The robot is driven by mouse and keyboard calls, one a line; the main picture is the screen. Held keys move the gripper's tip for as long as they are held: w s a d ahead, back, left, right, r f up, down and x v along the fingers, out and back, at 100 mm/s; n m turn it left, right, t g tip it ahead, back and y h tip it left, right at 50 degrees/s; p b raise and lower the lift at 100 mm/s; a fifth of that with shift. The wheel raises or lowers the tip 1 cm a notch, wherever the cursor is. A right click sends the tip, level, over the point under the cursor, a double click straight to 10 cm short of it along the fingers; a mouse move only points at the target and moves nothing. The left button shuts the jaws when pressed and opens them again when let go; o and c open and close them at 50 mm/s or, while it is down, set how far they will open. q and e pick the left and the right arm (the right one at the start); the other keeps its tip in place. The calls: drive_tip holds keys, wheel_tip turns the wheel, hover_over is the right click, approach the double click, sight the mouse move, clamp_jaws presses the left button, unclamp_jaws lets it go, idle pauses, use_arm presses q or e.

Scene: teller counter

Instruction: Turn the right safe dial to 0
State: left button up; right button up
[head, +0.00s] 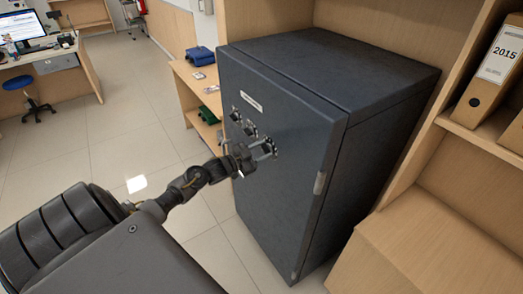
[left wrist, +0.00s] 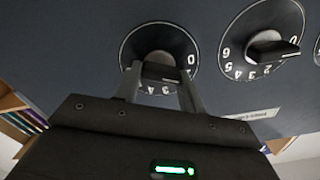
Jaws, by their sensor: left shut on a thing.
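The dark grey safe (head: 280,190) stands with its door facing left in the head view. Several round black dials sit in a slanting row on its door. My right gripper is out of view.
The middle dial (head: 250,130) and left dial (head: 235,115) lie close by; the middle one also shows in the left wrist view (left wrist: 240,58). Wooden shelving (head: 430,225) stands right of the safe. Tiled floor (head: 130,130) is open on the left.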

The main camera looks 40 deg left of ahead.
use_arm(q)
drive_tip(key=n+p, duration=0.1)
drive_tip(key=n, duration=0.1)
drive_tip(key=shift+n, duration=0.3)
drive_tip(key=shift+a+n+p, duration=0.1)
drive_tip(key=shift+n+p, duration=0.4)
drive_tip(key=shift+n, duration=0.7)
drive_tip(key=o, duration=1)
